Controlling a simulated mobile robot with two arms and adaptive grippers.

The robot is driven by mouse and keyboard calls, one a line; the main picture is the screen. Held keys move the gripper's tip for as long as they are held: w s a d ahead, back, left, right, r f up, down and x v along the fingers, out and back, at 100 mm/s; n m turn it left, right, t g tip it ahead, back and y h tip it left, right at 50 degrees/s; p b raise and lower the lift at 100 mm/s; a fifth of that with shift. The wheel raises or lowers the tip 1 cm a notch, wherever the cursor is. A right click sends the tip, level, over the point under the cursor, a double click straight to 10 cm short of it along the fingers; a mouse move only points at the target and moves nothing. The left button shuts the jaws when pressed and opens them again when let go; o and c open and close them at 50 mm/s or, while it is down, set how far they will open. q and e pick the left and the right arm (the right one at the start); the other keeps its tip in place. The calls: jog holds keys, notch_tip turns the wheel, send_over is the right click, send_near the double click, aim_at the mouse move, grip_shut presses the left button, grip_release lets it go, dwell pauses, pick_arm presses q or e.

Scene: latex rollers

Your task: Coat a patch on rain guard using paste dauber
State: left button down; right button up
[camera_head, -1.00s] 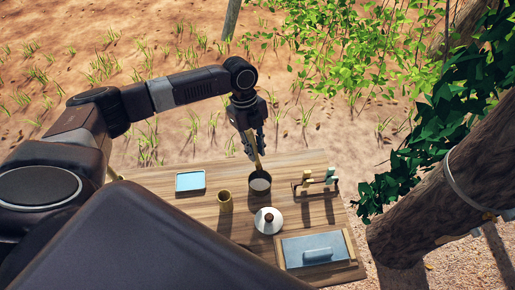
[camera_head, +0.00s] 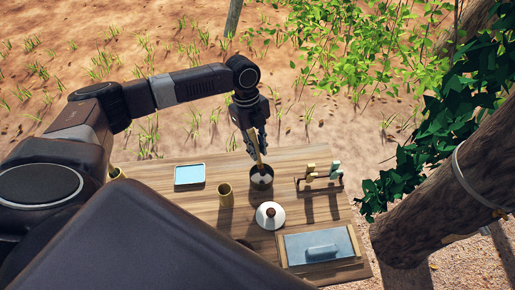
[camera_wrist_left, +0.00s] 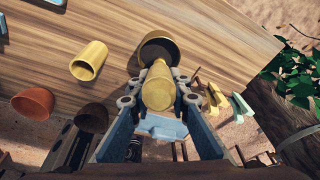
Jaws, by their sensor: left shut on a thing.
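My left gripper (camera_head: 256,143) is shut on the paste dauber (camera_head: 258,156), a yellow-brown stick held nearly upright. The dauber's thick round handle end (camera_wrist_left: 158,88) faces the camera in the left wrist view. Its lower end reaches into the mouth of a dark pot (camera_head: 261,185) on the table; the tip is hidden. The pot's rim also shows in the left wrist view (camera_wrist_left: 174,45). A pale band (camera_head: 468,187) circles the tree trunk at the right; I cannot tell for sure whether it is the rain guard. My right gripper is not in view.
On the wooden table (camera_head: 215,225) are a light-blue tray (camera_head: 189,175), a tan cup (camera_head: 226,197), a white lid (camera_head: 269,217) with a brown knob, a small rack (camera_head: 320,183) and a framed grey tray (camera_head: 350,246). Leaves (camera_head: 440,150) hang beside the trunk (camera_head: 425,220).

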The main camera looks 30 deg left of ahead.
aim_at(258, 150)
pick_arm(q)
jog(key=shift+f+b, duration=0.3)
jog(key=shift+f, duration=0.35)
dwell(0.6)
jog(key=shift+s+f, duration=0.1)
jog(key=shift+f, duration=0.05)
dwell(1.5)
jog(key=shift+p, duration=0.3)
jog(key=p+v, duration=0.2)
jog(key=d+p+v, duration=0.1)
jog(key=p+v, duration=0.4)
jog(key=shift+s+d+r, duration=0.15)
jog(key=shift+r, duration=0.05)
jog(key=shift+f, duration=0.1)
dwell(0.5)
